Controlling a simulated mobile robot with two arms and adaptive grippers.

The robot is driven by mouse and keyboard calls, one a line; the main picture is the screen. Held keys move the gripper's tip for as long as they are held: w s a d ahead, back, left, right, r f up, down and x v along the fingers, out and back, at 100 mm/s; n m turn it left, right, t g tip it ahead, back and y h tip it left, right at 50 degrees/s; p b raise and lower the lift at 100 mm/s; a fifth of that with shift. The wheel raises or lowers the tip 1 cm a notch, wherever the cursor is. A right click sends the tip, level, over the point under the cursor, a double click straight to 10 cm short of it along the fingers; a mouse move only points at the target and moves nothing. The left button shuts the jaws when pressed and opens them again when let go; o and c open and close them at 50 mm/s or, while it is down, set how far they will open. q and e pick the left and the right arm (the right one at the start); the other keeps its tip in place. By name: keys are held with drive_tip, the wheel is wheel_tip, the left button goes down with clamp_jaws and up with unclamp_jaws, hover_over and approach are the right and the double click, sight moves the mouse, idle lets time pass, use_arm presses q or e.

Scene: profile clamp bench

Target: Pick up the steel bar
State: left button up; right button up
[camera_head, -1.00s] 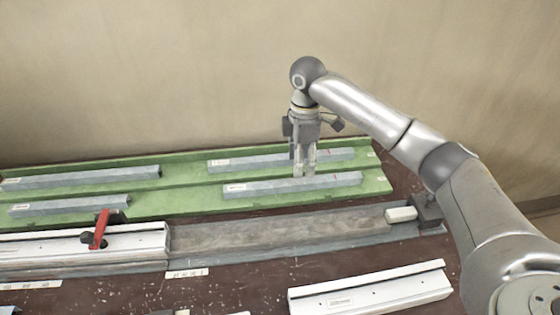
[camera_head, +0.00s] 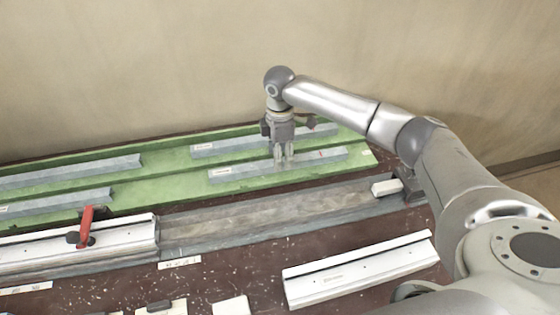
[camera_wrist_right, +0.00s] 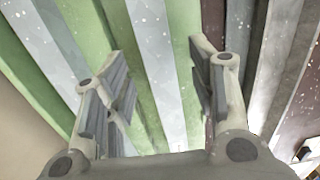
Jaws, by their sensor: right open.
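Several grey steel bars lie in a green tray (camera_head: 366,157). The front right steel bar (camera_head: 235,172) lies under my right gripper (camera_head: 284,160). In the head view its fingers point down and overlap the middle of this bar. In the right wrist view my right gripper (camera_wrist_right: 160,105) is open, with a light grey bar (camera_wrist_right: 152,45) running between its two fingers and a gap on both sides. I cannot tell how far the fingertips are above the tray. The task does not say which bar is meant. My left gripper is not in view.
Another steel bar (camera_head: 225,146) lies just behind, and two more (camera_head: 70,171) lie at the left. In front is a grey channel (camera_head: 270,222) with a white block (camera_head: 386,187), and a white profile with a red lever (camera_head: 86,226). A loose white profile (camera_head: 358,269) lies front right.

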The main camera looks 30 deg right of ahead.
drive_tip(key=shift+f, duration=1)
drive_tip(key=shift+c, duration=0.2)
drive_tip(key=shift+r, duration=0.1)
clamp_jaws()
